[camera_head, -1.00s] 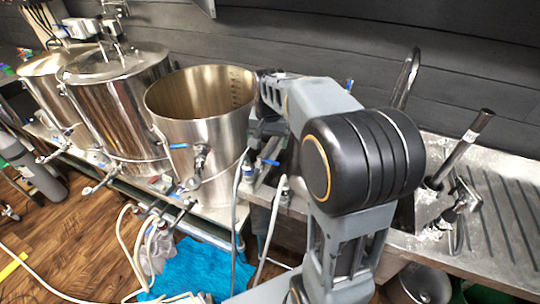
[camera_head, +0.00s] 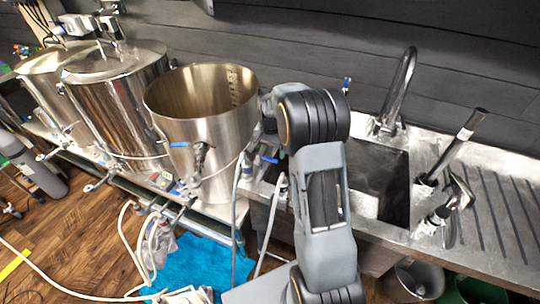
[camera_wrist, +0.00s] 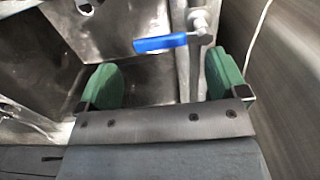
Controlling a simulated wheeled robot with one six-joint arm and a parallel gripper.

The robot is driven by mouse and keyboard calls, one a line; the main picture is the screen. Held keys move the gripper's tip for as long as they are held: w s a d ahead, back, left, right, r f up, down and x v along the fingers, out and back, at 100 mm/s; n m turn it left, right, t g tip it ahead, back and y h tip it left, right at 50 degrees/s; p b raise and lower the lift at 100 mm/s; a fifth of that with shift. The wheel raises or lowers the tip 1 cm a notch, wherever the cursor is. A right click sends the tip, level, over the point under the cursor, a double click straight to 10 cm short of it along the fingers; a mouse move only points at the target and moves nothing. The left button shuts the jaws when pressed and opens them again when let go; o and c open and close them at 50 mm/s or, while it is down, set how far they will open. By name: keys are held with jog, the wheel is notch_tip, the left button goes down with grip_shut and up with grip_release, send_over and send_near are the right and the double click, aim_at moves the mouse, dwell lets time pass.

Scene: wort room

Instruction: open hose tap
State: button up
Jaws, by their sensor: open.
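The hose tap has a blue lever handle (camera_wrist: 162,43) on a metal valve body (camera_wrist: 202,22), just beyond my fingers in the wrist view. The lever lies roughly level, pointing left from the valve. A blue handle (camera_head: 269,160) shows in the head view between the open kettle and the sink; it looks like the same tap. My gripper (camera_wrist: 164,80) is open and empty, its green fingers spread wide. The lever and valve sit ahead of the gap between them, apparently untouched. In the head view my arm hides the gripper.
Pale hoses (camera_head: 240,215) hang near the tap. A blue cloth (camera_head: 200,265) lies on the floor.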

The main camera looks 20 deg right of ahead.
aim_at(270, 159)
jog(key=shift+f, duration=1.85)
jog(key=shift+c, duration=0.3)
jog(key=c, duration=1.2)
